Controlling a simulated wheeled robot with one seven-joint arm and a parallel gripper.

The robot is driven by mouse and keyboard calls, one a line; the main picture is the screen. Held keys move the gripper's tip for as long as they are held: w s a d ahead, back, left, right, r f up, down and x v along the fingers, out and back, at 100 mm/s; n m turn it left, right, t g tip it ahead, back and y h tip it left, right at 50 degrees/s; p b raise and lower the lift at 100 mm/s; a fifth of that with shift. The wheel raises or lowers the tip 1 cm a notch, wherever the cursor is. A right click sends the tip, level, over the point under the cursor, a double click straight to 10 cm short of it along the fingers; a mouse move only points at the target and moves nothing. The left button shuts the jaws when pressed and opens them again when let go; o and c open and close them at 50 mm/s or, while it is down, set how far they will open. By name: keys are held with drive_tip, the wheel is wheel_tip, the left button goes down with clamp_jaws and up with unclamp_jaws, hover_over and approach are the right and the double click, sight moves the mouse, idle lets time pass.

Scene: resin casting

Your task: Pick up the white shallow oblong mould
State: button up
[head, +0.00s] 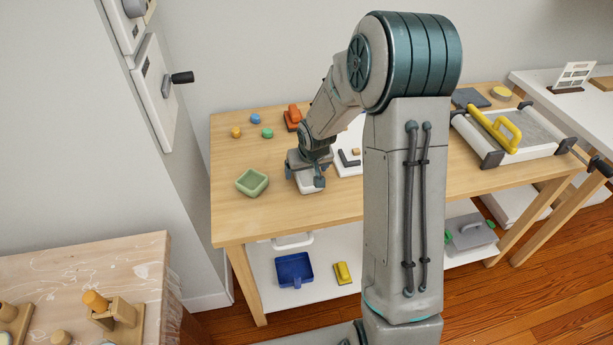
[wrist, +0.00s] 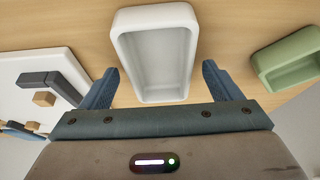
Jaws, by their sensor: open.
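The white shallow oblong mould (wrist: 154,50) lies on the wooden table, its hollow facing up and empty. In the wrist view it sits ahead of my gripper (wrist: 161,80), with its near end between the two blue fingers. The fingers are spread wide, with a gap on each side of the mould, and nothing is held. In the head view the mould (head: 310,183) shows partly below my gripper (head: 307,176), which hides the rest of it.
A green mould (head: 252,182) stands close by on the left. A white board (wrist: 40,85) with a dark angle piece (wrist: 52,82) and a small wooden block (wrist: 44,98) lies on the other side. Small coloured pieces and an orange tool (head: 293,117) are farther back.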

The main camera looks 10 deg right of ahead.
drive_tip(key=shift+c, duration=0.4)
drive_tip(key=c, duration=1)
drive_tip(key=shift+r, duration=0.1)
